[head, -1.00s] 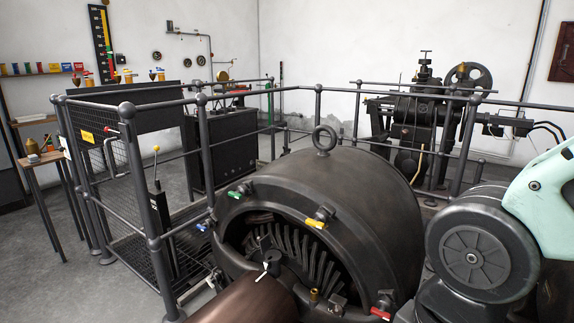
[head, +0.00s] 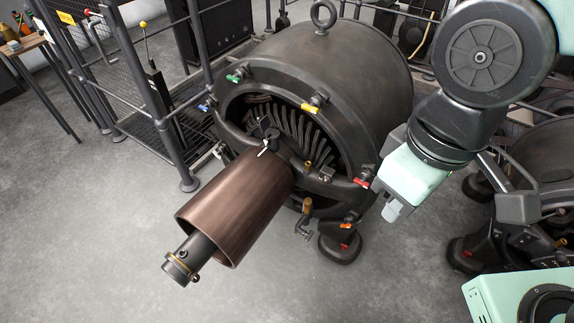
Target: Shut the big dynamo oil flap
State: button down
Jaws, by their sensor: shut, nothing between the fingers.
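The big dynamo (head: 365,75) is a dark drum with an open round front showing fins inside. A thick brown shaft roller (head: 235,210) sticks out of its front. A small dark fitting with a pale lever (head: 270,140) sits above the roller's inner end. It may be the oil flap; its position is too small to tell. My gripper (head: 393,211) is at the lower end of my arm, right of the dynamo's front. Its short grey tip appears shut and empty. It is apart from the small fitting.
Coloured handles ring the dynamo's front, including a red one (head: 361,182) close to my gripper and a yellow one (head: 310,108). A brass-topped tap (head: 307,212) hangs below. Railings (head: 190,130) stand left. The floor in front is clear.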

aim_at(264, 123)
jog(key=i+j+z, duration=0.25)
jog(key=j, duration=0.5)
jog(key=j+z, duration=0.2)
jog(key=j, duration=0.55)
jog(key=j+z, duration=0.25)
jog(key=j, duration=0.5)
jog(key=k+j+z, duration=0.2)
jog(key=j, duration=0.6)
jog(key=j+z, duration=0.25)
jog(key=j, duration=0.55)
